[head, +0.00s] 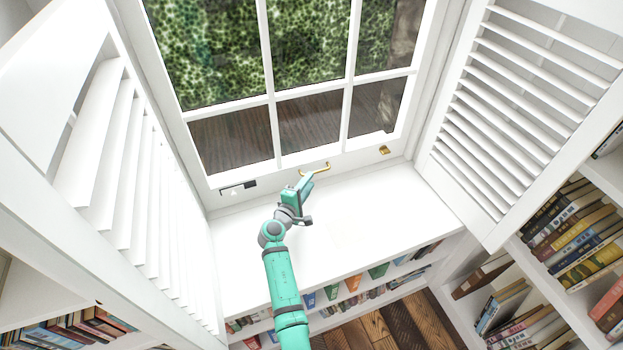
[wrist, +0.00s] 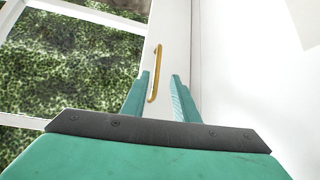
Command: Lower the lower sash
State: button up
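The white lower sash (head: 275,170) of the window has glass panes and a brass handle (head: 315,169) on its bottom rail. I cannot tell how far the sash stands above the sill. My gripper (head: 306,183) is just in front of the handle, over the white sill. The brass handle (wrist: 156,72) shows just past the fingertips, nearer the left finger. I see no clear contact between them.
Louvred white shutters stand open at the left (head: 130,190) and right (head: 510,110). A small brass fitting (head: 384,150) and a dark fitting (head: 238,187) are by the bottom rail. Bookshelves (head: 375,272) lie below the sill. The white sill (head: 375,215) is clear.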

jog(key=v, duration=0.7)
jog(key=shift+f, duration=0.1)
jog(key=shift+w, duration=0.15)
